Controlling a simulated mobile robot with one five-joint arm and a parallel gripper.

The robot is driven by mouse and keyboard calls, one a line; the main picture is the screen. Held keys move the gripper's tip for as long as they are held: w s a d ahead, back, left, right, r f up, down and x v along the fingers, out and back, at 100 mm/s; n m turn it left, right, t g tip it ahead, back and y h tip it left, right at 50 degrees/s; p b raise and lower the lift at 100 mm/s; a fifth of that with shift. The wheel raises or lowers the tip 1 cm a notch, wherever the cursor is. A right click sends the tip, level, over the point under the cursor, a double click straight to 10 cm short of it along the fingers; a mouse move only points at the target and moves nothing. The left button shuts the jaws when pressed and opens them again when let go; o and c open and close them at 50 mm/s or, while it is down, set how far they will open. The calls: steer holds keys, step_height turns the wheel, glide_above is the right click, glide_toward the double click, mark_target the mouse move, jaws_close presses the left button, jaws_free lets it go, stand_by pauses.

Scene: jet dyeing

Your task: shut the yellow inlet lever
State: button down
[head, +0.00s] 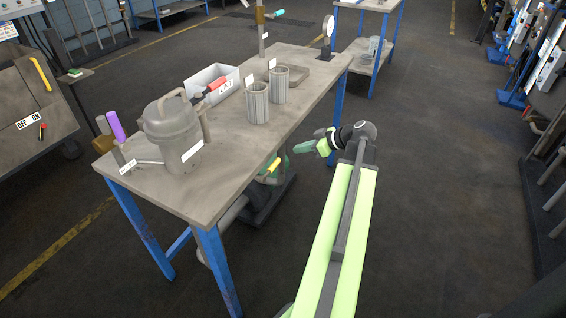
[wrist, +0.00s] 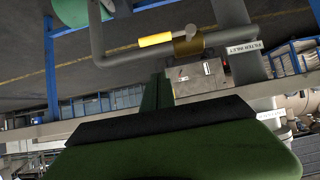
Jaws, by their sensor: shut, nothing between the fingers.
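The yellow inlet lever (head: 273,165) shows in the head view just past the near edge of the table, low beside the pipework. In the wrist view the yellow lever (wrist: 155,40) lies nearly level, sticking out left from a brown valve body (wrist: 187,46). A white label (wrist: 245,47) reading "FILTER INLET" is to its right. My gripper (head: 304,147) is shut and empty, to the right of the lever in the head view and apart from it in the picture. In the wrist view its green fingers (wrist: 158,92) point up toward the valve; contact does not show.
Another yellow handle (head: 40,75) is on the left panel. Grey pipes (wrist: 96,40) surround the valve.

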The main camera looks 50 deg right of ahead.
steer(key=w+a+f+b, duration=0.1)
steer(key=w+f+b, duration=0.7)
steer(key=f+b, duration=0.1)
steer(key=shift+a+f, duration=0.2)
steer(key=shift+a, duration=0.2)
